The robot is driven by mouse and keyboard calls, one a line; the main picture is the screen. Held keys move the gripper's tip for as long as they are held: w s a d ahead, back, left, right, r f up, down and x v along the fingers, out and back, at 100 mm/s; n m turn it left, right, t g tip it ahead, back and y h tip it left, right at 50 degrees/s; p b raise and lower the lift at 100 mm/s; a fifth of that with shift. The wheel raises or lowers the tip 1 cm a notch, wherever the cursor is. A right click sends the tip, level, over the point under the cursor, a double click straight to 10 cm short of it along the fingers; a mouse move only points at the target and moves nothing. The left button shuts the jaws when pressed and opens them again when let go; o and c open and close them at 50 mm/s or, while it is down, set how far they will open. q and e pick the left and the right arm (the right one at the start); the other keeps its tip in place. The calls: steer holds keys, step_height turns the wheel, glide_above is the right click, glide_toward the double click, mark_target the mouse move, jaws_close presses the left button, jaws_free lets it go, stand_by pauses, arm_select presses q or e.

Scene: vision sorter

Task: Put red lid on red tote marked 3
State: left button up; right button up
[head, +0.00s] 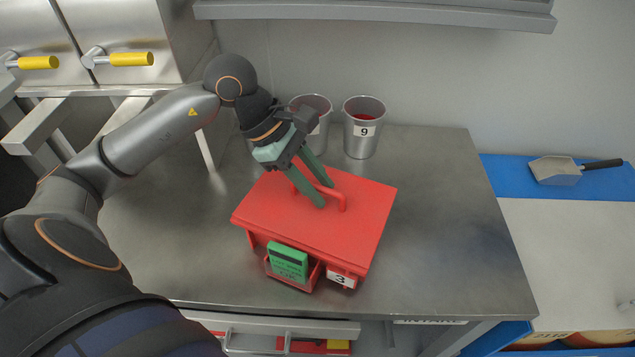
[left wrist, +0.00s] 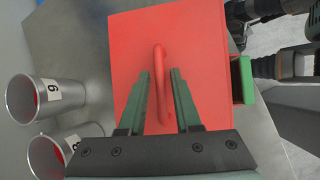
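The red lid (head: 285,215) lies over the top of the red tote (head: 340,268) on the steel table and covers its opening. I cannot tell whether its rim is fully seated. A white label with 3 (head: 341,279) shows on the tote's front. My left gripper (head: 326,195) is down at the lid's handle (head: 341,197). In the left wrist view, its fingers (left wrist: 161,72) stand either side of the handle (left wrist: 160,55) with gaps, so it is open. The lid (left wrist: 205,55) also shows there. My right gripper is not in view.
A green device (head: 288,262) sits in a red holder on the tote's front. Two metal cups stand behind the tote, one marked 9 (head: 362,140). A scoop (head: 557,170) lies on a blue surface at right. The table's right side is clear.

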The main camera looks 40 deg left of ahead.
arm_select(q)
steer(key=shift+o, duration=1)
steer(key=v, duration=1.2)
steer(key=shift+a+r+b, duration=0.15)
steer(key=shift+r+b, duration=0.05)
steer(key=shift+b, duration=0.25)
